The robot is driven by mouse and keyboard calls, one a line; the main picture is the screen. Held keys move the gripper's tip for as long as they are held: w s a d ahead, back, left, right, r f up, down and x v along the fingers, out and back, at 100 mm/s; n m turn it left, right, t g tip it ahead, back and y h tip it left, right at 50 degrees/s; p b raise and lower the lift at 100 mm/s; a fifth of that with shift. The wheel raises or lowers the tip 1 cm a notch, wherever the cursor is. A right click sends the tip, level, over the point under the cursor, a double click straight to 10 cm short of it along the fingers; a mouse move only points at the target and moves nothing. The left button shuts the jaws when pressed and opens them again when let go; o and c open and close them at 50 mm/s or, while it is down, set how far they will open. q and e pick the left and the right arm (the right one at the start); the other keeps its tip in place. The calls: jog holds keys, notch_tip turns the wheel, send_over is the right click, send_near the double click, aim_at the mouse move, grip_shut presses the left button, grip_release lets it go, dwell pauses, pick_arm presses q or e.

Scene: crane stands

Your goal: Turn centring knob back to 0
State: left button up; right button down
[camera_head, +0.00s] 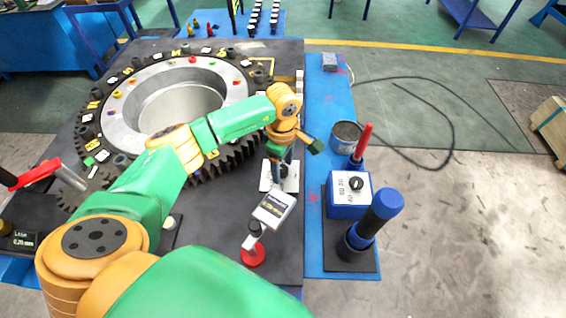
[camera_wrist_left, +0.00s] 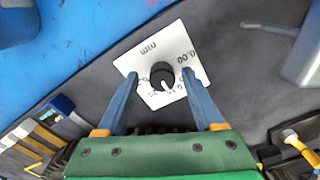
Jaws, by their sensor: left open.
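The centring knob (camera_wrist_left: 162,76) is a small black round knob with a white pointer line. It sits on a white plate (camera_wrist_left: 150,58) printed with "0.00", "mm" and small scale marks. In the left wrist view its pointer aims toward the lower edge of the picture, slightly right. My left gripper (camera_wrist_left: 160,74) is open, with one blue finger on each side of the knob. I cannot tell whether the fingers touch it. In the head view my left gripper (camera_head: 281,154) is above the white plate (camera_head: 291,177) and hides the knob. My right gripper is not in view.
A large dark gear ring (camera_head: 85,108) fills the left. A small grey display unit (camera_head: 273,209) stands close to my gripper. A blue switch box (camera_head: 348,207) with another black knob and a blue-handled tool (camera_head: 378,215) are at the right. A metal cup (camera_head: 345,134) stands behind them.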

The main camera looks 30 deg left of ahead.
pick_arm(q)
jog(key=shift+s+r, duration=0.1)
grip_shut()
jog(key=n+b, duration=0.1)
jog(key=n, duration=0.3)
jog(key=shift+b, duration=0.4)
jog(key=n+b, duration=0.1)
jog(key=n, duration=0.3)
jog(key=shift+n, duration=0.3)
jog(key=n+b, duration=0.1)
jog(key=n, duration=0.3)
jog(key=shift+n+b, duration=0.4)
jog(key=shift+n, duration=2.3)
